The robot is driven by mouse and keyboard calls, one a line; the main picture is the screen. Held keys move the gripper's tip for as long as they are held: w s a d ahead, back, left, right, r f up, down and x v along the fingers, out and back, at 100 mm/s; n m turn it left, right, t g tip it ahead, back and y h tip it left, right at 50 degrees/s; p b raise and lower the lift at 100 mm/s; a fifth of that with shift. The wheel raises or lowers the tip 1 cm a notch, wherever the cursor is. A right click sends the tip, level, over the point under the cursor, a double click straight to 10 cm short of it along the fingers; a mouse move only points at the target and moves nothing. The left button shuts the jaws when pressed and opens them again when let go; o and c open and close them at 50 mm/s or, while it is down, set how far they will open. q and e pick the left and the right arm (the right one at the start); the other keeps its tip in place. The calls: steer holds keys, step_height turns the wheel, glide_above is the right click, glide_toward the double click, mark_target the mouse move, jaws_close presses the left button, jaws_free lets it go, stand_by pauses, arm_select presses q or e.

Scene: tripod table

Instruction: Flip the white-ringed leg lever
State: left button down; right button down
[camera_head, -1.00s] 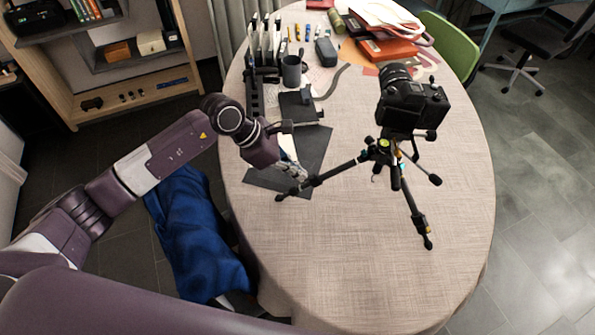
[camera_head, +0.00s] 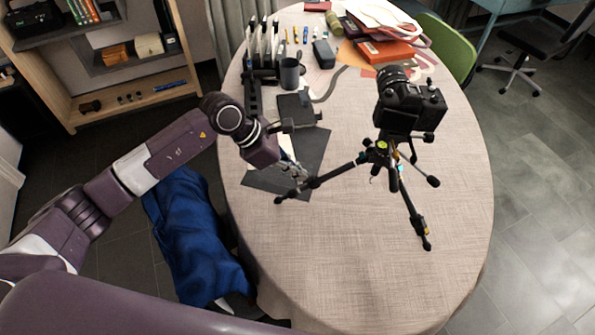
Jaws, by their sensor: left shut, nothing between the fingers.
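A black tripod (camera_head: 382,152) stands on the oval table (camera_head: 350,265) with a black camera (camera_head: 409,106) on top. One leg reaches left and ends near my left gripper. Another leg (camera_head: 413,212) comes toward the front and carries a lever with a yellow-orange mark. My left gripper (camera_head: 297,182) is shut and empty, at the lower part of the left leg (camera_head: 322,180). Whether its fingertips touch the leg or a lever is too small to tell. My right gripper is not in view.
Dark sheets (camera_head: 302,150) lie under my left gripper. A grey mug (camera_head: 290,73), a black box (camera_head: 296,109) and a pen rack stand behind. Orange books (camera_head: 385,50) lie at the back. A blue cloth (camera_head: 195,235) hangs left of the table. The table front is clear.

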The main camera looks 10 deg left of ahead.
arm_select(q)
steer(key=shift+d+r, duration=0.1)
steer(key=shift+w+d+r, duration=0.1)
steer(key=shift+d+r, duration=0.05)
steer(key=shift+r, duration=0.05)
stand_by(0.4)
steer(key=shift+w+d+r, duration=0.1)
steer(key=shift+d+r, duration=0.2)
steer(key=shift+d, duration=0.1)
steer(key=c, duration=2.7)
jaws_free()
steer(key=shift+o, duration=1.1)
